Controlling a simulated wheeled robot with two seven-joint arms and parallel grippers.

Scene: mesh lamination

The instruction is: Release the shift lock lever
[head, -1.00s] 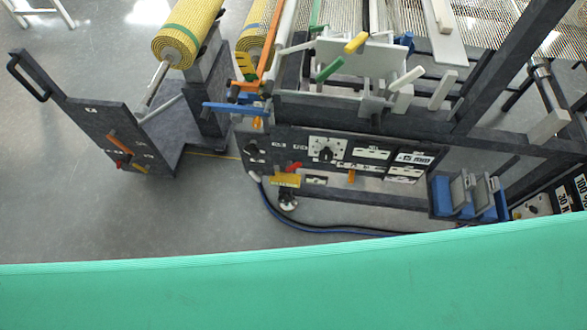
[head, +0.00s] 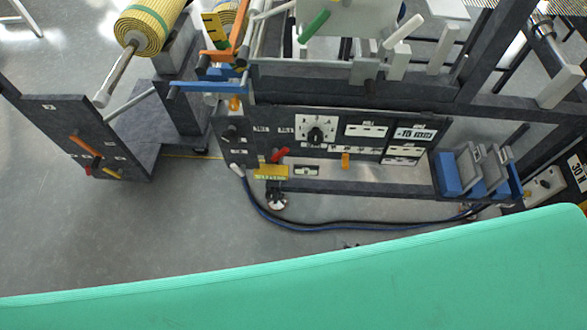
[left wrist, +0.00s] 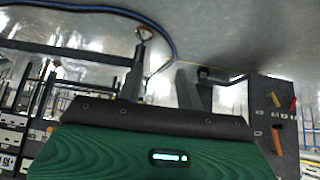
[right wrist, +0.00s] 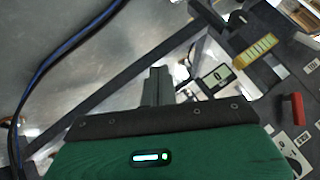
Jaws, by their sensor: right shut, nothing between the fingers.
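I cannot tell for certain which handle is the shift lock lever. The machine's front panel (head: 360,150) has a red lever (head: 279,155) above a yellow plate (head: 270,172). The red lever also shows at the right of the right wrist view (right wrist: 291,110), with the yellow plate (right wrist: 256,50) above it. My right gripper (right wrist: 158,72) is shut and empty, apart from the red lever; in the head view only a small dark tip (head: 350,245) shows above the green edge. My left gripper (left wrist: 162,75) is open and empty, its fingers spread over the floor.
A cart panel (head: 85,140) with orange, red and yellow handles stands at left. Orange (head: 228,50) and blue (head: 205,87) bars stick out near the machine's upper left. A blue holder (head: 450,175) is at right. A dark hose (head: 350,228) lies on the floor below the panel.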

